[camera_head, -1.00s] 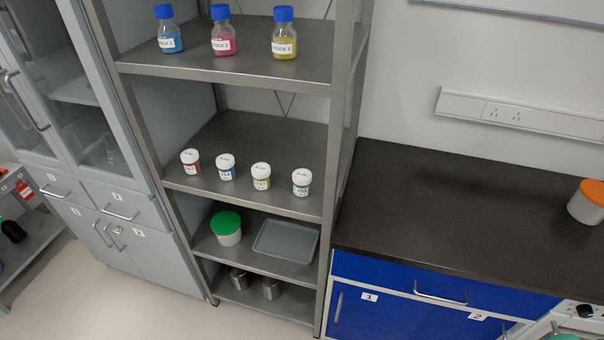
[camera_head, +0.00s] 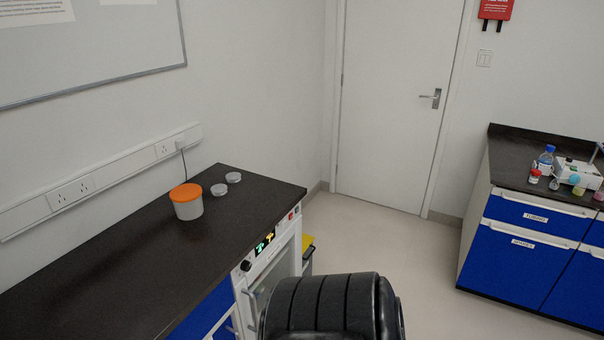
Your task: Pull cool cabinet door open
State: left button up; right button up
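A white appliance (camera_head: 282,262) stands under the right end of the dark bench, with a lit display, a dark knob and a front door with a handle. It may be the cool cabinet; no label on it can be read. Its door looks shut. Its lower front is partly hidden by a black ribbed object. Neither of my grippers is in view.
The dark bench (camera_head: 110,270) carries an orange-lidded tub (camera_head: 187,202) and two small dishes. Open floor (camera_head: 375,245) leads to a closed door (camera_head: 395,110). Blue cabinets (camera_head: 520,262) stand right.

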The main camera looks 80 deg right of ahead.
aim_at(282, 259)
jog(key=z, duration=2.3)
